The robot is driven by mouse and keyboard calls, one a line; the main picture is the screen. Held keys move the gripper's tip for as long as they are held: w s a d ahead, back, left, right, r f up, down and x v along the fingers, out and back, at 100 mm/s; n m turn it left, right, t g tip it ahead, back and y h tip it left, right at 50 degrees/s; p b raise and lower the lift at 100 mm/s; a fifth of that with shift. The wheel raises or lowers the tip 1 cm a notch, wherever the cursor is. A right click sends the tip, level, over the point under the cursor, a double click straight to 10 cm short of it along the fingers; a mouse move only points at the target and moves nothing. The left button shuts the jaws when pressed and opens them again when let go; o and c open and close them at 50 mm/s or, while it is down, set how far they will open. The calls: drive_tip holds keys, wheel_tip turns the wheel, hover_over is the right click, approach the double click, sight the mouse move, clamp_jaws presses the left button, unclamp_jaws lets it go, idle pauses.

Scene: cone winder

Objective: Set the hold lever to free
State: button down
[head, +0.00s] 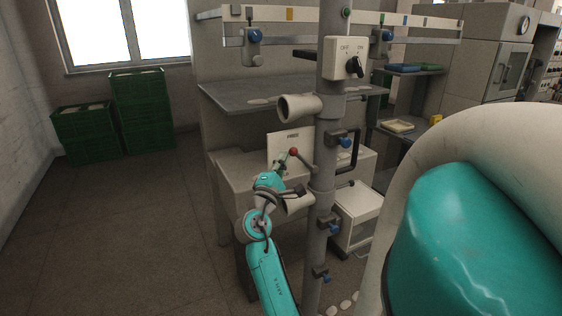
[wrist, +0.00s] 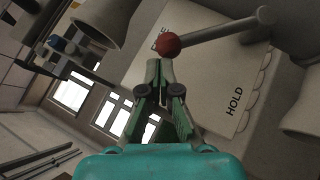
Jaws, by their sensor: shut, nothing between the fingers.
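The hold lever is a grey rod with a red ball knob (head: 293,152), mounted in front of a pale plate (head: 278,147) marked FREE. In the wrist view the red knob (wrist: 167,46) partly covers the word FREE, and the rod (wrist: 222,31) runs right to its pivot. The word HOLD is on the plate (wrist: 215,85), lower right, away from the knob. My gripper (wrist: 165,72) is shut and empty, its tips just below the knob in the wrist view. I cannot tell whether they touch it. In the head view my gripper (head: 283,168) is at the knob's lower left.
A grey post (head: 324,120) with an OFF/ON switch box (head: 345,58) and horn-like tubes (head: 299,107) stands right of the lever. A grey shelf (head: 270,92) is above. Green crates (head: 140,110) stand at the back left. The floor (head: 120,230) on the left is clear.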

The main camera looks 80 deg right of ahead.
sight(297, 150)
drive_tip(key=shift+s+d+r+m+y, duration=0.1)
drive_tip(key=shift+s+r+m+y, duration=0.05)
drive_tip(key=shift+r+m+y, duration=0.2)
idle(0.6)
drive_tip(key=s+d+r+m+y, duration=0.2)
drive_tip(key=r+m+y, duration=0.1)
drive_tip(key=shift+s+g, duration=0.15)
drive_tip(key=shift+g, duration=0.25)
drive_tip(key=shift+s+d+r, duration=0.4)
drive_tip(key=shift+s+d, duration=0.1)
drive_tip(key=shift+s, duration=0.1)
